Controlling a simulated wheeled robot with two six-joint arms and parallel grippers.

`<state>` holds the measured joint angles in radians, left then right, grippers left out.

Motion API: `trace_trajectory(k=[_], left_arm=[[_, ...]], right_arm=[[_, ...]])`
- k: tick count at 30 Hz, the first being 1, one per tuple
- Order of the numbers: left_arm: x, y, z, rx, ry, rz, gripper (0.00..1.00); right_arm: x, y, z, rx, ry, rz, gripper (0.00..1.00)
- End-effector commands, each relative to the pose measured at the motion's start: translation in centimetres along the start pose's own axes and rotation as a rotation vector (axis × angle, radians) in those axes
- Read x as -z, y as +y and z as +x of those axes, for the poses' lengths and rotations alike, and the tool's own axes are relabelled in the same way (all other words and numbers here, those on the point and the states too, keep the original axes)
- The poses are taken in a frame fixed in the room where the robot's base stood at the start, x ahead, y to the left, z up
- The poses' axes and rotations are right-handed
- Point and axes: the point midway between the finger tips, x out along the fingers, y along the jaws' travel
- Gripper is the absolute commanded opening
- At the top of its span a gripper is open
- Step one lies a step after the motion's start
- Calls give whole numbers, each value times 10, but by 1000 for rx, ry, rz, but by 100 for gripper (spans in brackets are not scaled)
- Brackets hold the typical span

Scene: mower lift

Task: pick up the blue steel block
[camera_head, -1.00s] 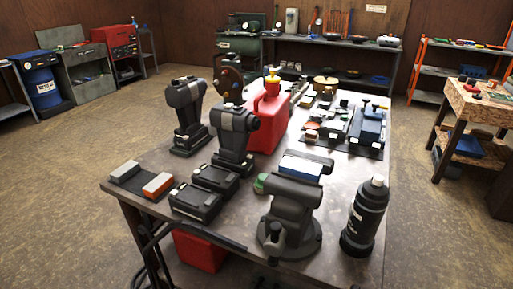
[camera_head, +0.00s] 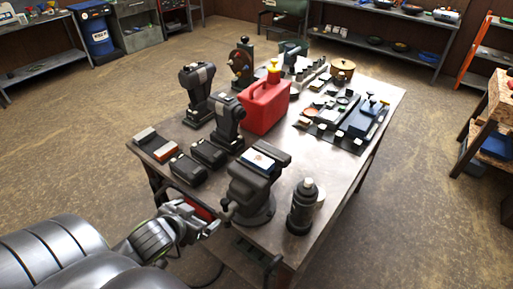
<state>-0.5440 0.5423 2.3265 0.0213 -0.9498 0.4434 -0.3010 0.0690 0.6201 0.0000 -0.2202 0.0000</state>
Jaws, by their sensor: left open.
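A block with a pale top and blue edges (camera_head: 260,161), which looks like the blue steel block, sits at the top of the dark bench vise (camera_head: 254,187) near the table's front edge. I cannot tell whether it is clamped or just resting there. My left gripper (camera_head: 214,224) is open and appears empty, in front of the table's front left edge. It is left of the vise and below it in the picture, apart from the block. My right gripper is not in view.
A dark spray can (camera_head: 302,207) stands right of the vise. Black battery packs (camera_head: 198,160), upright drills (camera_head: 228,120) and a red fuel can (camera_head: 266,104) stand behind it on the table (camera_head: 330,170).

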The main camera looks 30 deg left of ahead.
Motion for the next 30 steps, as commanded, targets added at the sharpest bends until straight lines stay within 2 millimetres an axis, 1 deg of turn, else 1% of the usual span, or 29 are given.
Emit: trace_trajectory(k=[1,2,3,6,9,10,12,15,30], left_arm=[[27,3,-27,-15,28,4,100],[35,1,-26,-30,67,10,100],[49,2,-31,-54,113,9,100],[83,8,-49,-127,211,4,100],[106,16,-64,-196,275,-1,100],[110,18,-68,-213,288,-3,100],[118,22,-74,-243,310,-6,100],[123,26,-75,-266,325,-10,100],[137,40,-28,-268,331,-8,100]], right_arm=[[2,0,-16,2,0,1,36],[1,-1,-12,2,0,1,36],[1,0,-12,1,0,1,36],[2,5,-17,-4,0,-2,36],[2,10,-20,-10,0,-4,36],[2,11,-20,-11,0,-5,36],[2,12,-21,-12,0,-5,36],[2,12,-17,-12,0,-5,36],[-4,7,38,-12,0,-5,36]])
